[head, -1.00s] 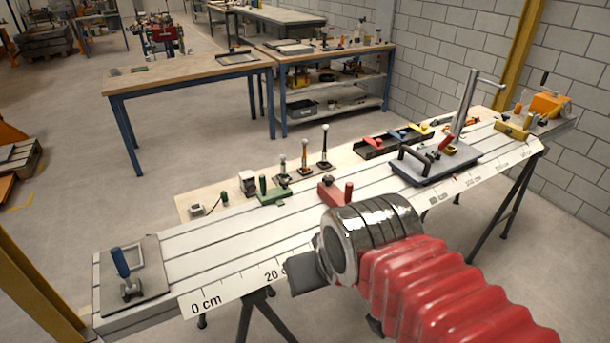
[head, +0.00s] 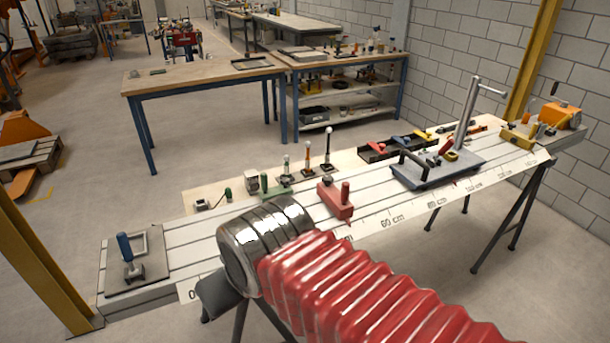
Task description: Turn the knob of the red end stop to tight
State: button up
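The red end stop (head: 331,202) sits on the long grey slotted bed, a little left of its middle in the head view. I cannot tell from here whether the knob is tight. My arm, a red bellows with a shiny metal cuff, reaches in from the lower right. My gripper (head: 220,294) shows only as a dark piece at the lower left of the cuff; the rest is hidden. It is left of and nearer than the end stop, apart from it.
A green stop (head: 274,188) stands behind the red one, with several upright levers (head: 306,160) on the back board. A dark blue plate (head: 437,172) with a handle and post is to the right. A blue-handled clamp (head: 126,255) is at the left end.

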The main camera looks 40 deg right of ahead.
aim_at(327, 180)
jog(key=u, duration=1)
jog(key=k, duration=0.6)
jog(key=z, duration=1.35)
jog(key=i, duration=1)
